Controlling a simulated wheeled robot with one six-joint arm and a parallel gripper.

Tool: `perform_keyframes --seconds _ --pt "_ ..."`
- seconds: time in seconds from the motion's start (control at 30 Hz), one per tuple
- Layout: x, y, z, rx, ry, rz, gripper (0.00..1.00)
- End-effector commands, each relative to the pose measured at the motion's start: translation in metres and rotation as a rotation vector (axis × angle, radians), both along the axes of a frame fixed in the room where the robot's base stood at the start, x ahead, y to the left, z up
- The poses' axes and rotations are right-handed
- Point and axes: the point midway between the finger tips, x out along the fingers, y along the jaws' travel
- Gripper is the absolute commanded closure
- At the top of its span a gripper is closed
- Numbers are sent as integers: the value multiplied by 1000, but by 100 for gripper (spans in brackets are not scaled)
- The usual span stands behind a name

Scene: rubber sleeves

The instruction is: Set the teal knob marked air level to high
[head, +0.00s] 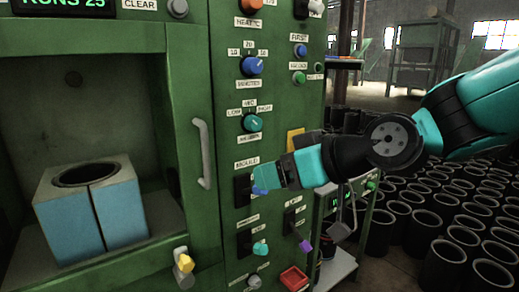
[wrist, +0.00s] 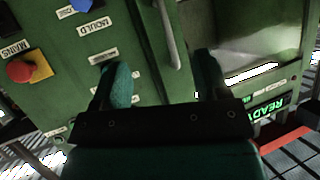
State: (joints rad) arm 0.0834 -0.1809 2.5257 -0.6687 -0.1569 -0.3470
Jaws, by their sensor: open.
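The teal air level knob (head: 251,123) is on the green panel in the head view, with LOW at its left, MED above and HIGH at its right. I cannot tell for sure which mark it points to. My gripper (head: 268,176) is open and empty, in front of the panel, below and slightly right of the knob in the picture. In the wrist view the fingers of my gripper (wrist: 163,80) are spread apart. The knob cannot be made out there; the left finger covers the panel beyond the label under MOULD.
A blue knob (head: 252,66) is above the teal knob. A blue switch (head: 259,190) is close to my fingertips. A grey door handle (head: 203,152) stands out at the left. A red mains button (wrist: 20,70) shows in the wrist view. Several black sleeves (head: 445,265) stand at right.

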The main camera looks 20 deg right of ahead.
Motion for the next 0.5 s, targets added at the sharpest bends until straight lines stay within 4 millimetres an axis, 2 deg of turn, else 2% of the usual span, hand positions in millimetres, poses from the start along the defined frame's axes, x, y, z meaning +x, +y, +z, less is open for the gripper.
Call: perform_keyframes --seconds 0.03,0.1,0.23,0.33,0.5 --pt "18 -18 -11 27 -102 -69 32" --pt "36 -39 -3 51 -234 -149 32" --pt "53 -69 9 70 -398 -261 32" --pt "58 -80 17 74 -453 -300 32" --pt "65 -78 25 76 -465 -297 32"
